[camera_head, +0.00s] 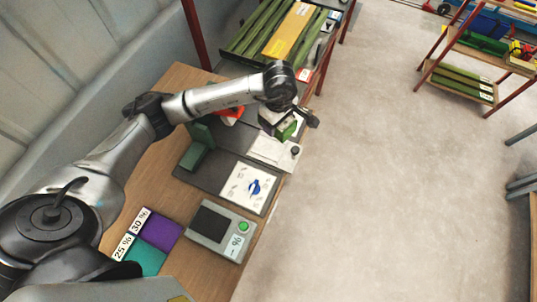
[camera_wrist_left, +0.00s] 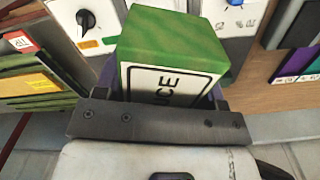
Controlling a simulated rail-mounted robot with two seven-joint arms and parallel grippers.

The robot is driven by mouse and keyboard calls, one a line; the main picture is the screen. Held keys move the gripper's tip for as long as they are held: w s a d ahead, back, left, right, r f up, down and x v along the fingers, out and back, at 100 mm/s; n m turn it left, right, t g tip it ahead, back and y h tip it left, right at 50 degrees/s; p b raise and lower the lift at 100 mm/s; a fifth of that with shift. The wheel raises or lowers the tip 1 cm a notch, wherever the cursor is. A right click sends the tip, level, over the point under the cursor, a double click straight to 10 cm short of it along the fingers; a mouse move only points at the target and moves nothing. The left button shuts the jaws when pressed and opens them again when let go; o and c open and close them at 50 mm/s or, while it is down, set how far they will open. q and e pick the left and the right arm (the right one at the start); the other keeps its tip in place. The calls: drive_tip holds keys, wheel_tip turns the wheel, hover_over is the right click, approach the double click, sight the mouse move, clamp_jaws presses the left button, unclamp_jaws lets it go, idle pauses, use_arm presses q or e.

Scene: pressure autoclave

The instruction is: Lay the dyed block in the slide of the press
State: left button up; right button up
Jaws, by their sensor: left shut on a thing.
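My left gripper (camera_head: 288,122) is shut on a green block (camera_head: 287,131) and holds it near the table's right edge, by a white panel with a black knob (camera_head: 275,150). A dark grey machine bed (camera_head: 212,172) with a green upright part (camera_head: 197,146) lies left of the panels; I cannot tell which part is the press slide. My right gripper is not in view.
A white panel with a blue knob (camera_head: 252,186) and a grey meter with a green button (camera_head: 222,232) stand nearer. Purple (camera_head: 161,231) and teal (camera_head: 146,259) tiles lie beside percent labels. A red part (camera_head: 229,115) is partly hidden behind my arm. A rack of green boards (camera_head: 262,28) stands beyond.

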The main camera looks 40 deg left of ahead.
sight(268, 148)
use_arm(q)
drive_tip(key=shift+s+a+f+n+b, duration=0.1)
drive_tip(key=shift+a+f+n+b, duration=0.5)
drive_tip(key=shift+f, duration=2.2)
drive_tip(key=shift+a+f+n+b, duration=0.45)
drive_tip(key=shift+f+n+b, duration=0.25)
drive_tip(key=shift+f, duration=2.15)
drive_tip(key=shift+s+a+f+n+b, duration=0.1)
drive_tip(key=shift+a+f+n+b, duration=0.55)
drive_tip(key=shift+f, duration=2.15)
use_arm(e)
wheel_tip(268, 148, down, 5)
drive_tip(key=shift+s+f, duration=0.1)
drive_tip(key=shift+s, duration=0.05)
use_arm(q)
drive_tip(key=shift+w+f, duration=0.1)
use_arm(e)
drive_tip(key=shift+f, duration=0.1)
use_arm(q)
drive_tip(key=o, duration=0.6)
drive_tip(key=shift+f, duration=0.1)
drive_tip(key=shift+c, duration=0.2)
drive_tip(key=o, duration=0.5)
drive_tip(key=shift+c, duration=0.2)
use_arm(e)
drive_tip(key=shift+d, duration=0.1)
